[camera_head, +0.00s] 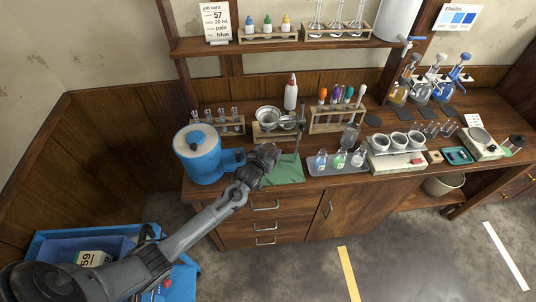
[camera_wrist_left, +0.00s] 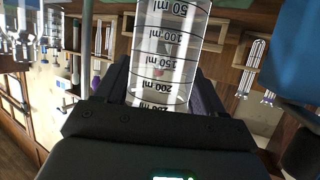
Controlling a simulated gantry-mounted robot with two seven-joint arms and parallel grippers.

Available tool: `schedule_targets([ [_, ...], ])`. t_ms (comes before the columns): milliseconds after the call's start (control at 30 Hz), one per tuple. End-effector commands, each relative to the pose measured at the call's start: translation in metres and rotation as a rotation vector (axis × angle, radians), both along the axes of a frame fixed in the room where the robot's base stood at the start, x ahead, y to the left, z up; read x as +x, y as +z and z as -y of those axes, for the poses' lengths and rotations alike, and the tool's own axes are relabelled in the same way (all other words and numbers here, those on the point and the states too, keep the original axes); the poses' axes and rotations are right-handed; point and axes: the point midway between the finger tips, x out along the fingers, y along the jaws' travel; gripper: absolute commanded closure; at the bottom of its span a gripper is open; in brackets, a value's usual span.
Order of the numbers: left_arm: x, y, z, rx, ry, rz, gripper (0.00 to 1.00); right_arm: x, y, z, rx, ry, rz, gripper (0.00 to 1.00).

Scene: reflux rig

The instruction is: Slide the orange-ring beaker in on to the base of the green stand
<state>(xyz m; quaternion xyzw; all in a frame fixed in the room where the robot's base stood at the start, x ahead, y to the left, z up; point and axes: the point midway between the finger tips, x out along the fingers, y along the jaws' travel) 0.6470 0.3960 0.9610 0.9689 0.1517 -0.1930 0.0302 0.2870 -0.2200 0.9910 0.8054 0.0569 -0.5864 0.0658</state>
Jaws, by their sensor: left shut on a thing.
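My left gripper (camera_head: 269,154) is over the left back part of the green stand's base (camera_head: 285,174). In the left wrist view it is shut on a clear beaker (camera_wrist_left: 170,55) with black millilitre marks, which sits between its dark fingers. No orange ring can be made out on the beaker there. In the head view the gripper hides the beaker, so I cannot tell whether it touches the base. The stand's thin upright rod (camera_head: 299,135) rises just right of the gripper. My right gripper is in neither view.
A blue container (camera_head: 198,155) stands close to the left of the gripper. A grey tray (camera_head: 325,172) with small flasks is close to the right of the green base. A wooden rack with a funnel (camera_head: 268,116) stands behind. The counter's front edge is close to the base.

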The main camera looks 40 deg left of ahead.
Motion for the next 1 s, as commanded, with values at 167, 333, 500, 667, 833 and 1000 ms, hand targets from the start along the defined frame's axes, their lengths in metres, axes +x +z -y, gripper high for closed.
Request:
schedule_targets([
  [167, 0.0000, -0.0030, -0.0001, 0.000, 0.001, 0.000, 0.63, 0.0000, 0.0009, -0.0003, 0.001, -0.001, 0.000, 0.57],
  [333, -0.0002, -0.0049, -0.0004, 0.000, 0.001, -0.001, 0.63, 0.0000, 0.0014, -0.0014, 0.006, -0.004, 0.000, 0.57],
  [500, -0.0005, -0.0059, -0.0003, 0.001, 0.001, -0.002, 0.63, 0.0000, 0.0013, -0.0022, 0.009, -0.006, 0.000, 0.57],
  [667, -0.0006, -0.0060, -0.0001, 0.001, 0.001, -0.002, 0.08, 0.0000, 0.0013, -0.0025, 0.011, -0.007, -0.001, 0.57],
  [833, -0.0004, -0.0054, 0.0000, 0.000, 0.001, -0.001, 0.01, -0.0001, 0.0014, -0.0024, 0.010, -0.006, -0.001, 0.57],
  [1000, -0.0009, -0.0053, 0.0002, 0.000, 0.001, -0.001, 0.01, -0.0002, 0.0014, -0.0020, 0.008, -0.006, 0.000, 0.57],
])
